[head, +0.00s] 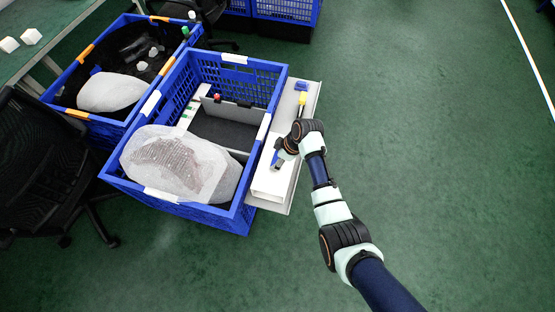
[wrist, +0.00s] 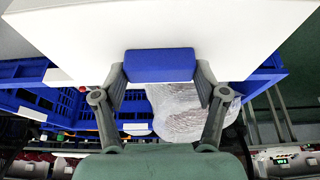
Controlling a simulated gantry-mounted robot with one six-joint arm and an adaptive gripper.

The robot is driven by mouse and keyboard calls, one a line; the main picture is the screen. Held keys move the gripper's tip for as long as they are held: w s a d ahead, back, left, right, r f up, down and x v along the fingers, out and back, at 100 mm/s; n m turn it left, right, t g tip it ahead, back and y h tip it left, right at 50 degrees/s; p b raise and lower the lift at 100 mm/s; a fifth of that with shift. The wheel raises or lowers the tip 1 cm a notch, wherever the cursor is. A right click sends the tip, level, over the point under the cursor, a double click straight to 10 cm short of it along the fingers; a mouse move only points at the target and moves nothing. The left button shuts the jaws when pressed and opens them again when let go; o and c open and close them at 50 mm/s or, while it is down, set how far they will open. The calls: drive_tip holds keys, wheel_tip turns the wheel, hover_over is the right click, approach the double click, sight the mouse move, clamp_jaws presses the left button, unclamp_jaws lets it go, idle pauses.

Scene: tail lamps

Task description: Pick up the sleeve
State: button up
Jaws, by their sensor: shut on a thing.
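My gripper (wrist: 160,78) is shut on a small blue block (wrist: 160,65), with one finger against each of its ends. In the wrist view the block lies against a broad white surface (wrist: 160,25); I cannot tell whether they are joined. In the head view my gripper (head: 281,157) is over the grey side shelf, at a white box-like piece (head: 272,182). A whitish translucent sleeve-like wrapping (head: 175,160) around a dark-patterned object lies across the near end of the blue crate; it also shows in the wrist view (wrist: 185,115). I cannot tell which piece is the sleeve.
The blue crate (head: 237,218) stands left of the shelf (head: 312,105), its far part holding a dark padded compartment (head: 228,132). Yellow and blue small items sit at the shelf's far end. A second crate (head: 99,127) and black chair (head: 45,160) stand left. Green floor is clear right.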

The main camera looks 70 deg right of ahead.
wheel_tip(320, 180, up, 20)
drive_tip(key=p, duration=0.7)
drive_tip(key=shift+f, duration=0.15)
